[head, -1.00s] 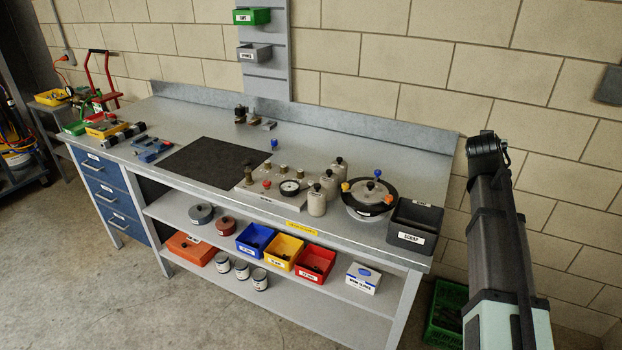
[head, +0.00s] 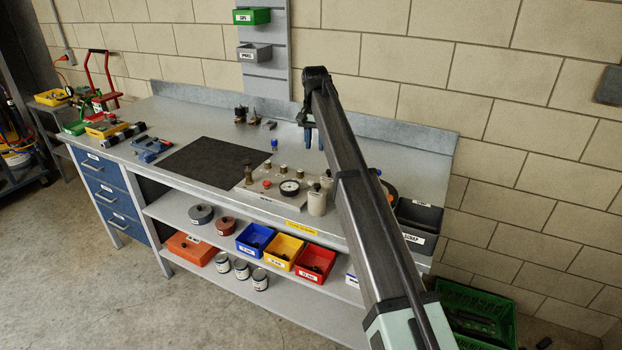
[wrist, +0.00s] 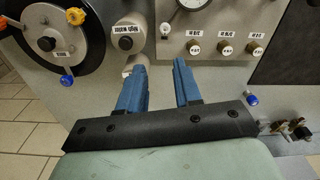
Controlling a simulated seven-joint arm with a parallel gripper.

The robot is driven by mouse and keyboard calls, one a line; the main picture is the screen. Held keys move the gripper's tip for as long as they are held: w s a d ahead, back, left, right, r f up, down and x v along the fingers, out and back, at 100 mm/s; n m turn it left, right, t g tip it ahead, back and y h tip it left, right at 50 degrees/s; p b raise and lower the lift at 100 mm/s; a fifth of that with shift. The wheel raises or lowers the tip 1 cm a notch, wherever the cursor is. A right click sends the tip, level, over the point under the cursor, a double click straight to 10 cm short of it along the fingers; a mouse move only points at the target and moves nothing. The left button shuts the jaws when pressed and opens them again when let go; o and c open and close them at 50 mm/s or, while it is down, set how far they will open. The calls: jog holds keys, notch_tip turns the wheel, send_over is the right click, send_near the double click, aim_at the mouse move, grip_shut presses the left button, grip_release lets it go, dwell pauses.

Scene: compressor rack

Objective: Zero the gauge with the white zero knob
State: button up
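The round dial gauge (head: 289,188) with a white face and dark rim is on the grey panel (head: 255,197) on the bench. Only its edge shows at the top of the wrist view (wrist: 192,3). A small pale fitting (wrist: 165,30) is beside it there; I cannot tell whether it is the white zero knob. My gripper (head: 315,143) is over the rear of the bench, behind and right of the gauge. Its blue fingers point down. In the wrist view the fingers (wrist: 157,66) are apart with nothing between them.
Brass valves (wrist: 225,48) and a red knob (head: 267,184) are on the panel. A dark mat (head: 208,163) lies clear at left.

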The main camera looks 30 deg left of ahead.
aim_at(311, 181)
jog(key=f, duration=0.9)
jog(key=a+f, duration=0.1)
jog(key=f, duration=0.3)
jog(key=shift+s+f, duration=0.35)
jog(key=shift+f, duration=0.05)
grip_shut()
